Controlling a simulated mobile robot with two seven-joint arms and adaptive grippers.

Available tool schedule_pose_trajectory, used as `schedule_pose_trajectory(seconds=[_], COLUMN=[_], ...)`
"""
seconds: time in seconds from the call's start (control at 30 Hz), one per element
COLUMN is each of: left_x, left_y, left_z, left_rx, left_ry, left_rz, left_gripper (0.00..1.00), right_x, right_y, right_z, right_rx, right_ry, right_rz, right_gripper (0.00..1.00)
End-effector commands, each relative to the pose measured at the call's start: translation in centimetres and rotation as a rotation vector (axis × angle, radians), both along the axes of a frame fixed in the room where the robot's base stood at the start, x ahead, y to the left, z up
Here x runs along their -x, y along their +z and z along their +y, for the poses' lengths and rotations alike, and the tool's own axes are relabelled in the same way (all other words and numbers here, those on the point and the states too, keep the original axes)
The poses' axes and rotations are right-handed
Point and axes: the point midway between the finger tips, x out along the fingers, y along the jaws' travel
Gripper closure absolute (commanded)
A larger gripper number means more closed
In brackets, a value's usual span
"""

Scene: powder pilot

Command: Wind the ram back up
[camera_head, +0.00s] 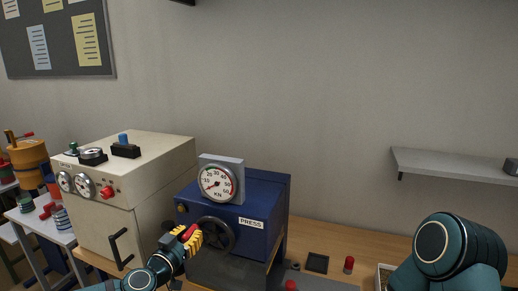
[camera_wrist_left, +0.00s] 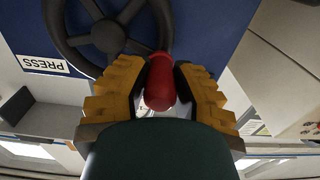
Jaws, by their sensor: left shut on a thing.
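A blue press (camera_head: 262,200) with a PRESS label stands on the bench in the middle of the head view. A round KN gauge (camera_head: 217,183) with a red needle sits on its top front. A dark handwheel (camera_head: 216,235) is on its front face, and it also shows in the left wrist view (camera_wrist_left: 106,36). A red knob (camera_wrist_left: 160,82) sits at the wheel's rim. My left gripper (camera_head: 190,237) is shut on the red knob, with a yellow finger on each side of it in the left wrist view. The ram is not clearly visible. My right gripper is not in view.
A cream cabinet (camera_head: 158,165) with dials and a black handle stands left of the press. A small black tray (camera_head: 317,263) and a red-topped item (camera_head: 349,264) lie to the right. My right arm is at the lower right. A grey wall shelf (camera_head: 450,165) is above.

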Motion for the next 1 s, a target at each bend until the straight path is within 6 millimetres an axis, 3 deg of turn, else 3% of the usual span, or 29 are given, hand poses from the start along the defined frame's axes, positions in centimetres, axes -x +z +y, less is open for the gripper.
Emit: schedule_pose_trajectory(seconds=[0.03, 0.43, 0.63, 0.67, 0.7, 0.73, 1.0], left_x=[0.1, 0.2, 0.6, 0.6, 0.6, 0.6, 0.5], left_y=[0.8, 0.9, 2.1, 2.1, 1.9, 1.9, 1.9], left_z=[-0.4, -0.6, -1.7, -1.7, -1.6, -1.6, -1.4], left_rx=[-0.002, 0.0, 0.0, 0.001, 0.002, 0.002, 0.002], left_ry=[-0.008, -0.007, -0.011, -0.009, -0.009, -0.009, -0.005], left_rz=[-0.004, -0.001, 0.0, 0.0, 0.001, 0.001, 0.001], left_gripper=[1.0, 1.0, 1.0, 0.71, 0.57, 0.5, 0.5], right_x=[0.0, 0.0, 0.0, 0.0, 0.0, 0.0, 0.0], right_y=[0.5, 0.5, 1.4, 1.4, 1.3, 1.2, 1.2], right_z=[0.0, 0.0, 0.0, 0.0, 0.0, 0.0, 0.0], right_rx=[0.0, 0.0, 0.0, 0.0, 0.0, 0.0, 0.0], right_ry=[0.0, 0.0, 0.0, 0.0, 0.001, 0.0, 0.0], right_rz=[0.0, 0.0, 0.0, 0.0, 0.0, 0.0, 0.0], right_gripper=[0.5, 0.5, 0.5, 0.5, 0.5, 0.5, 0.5])
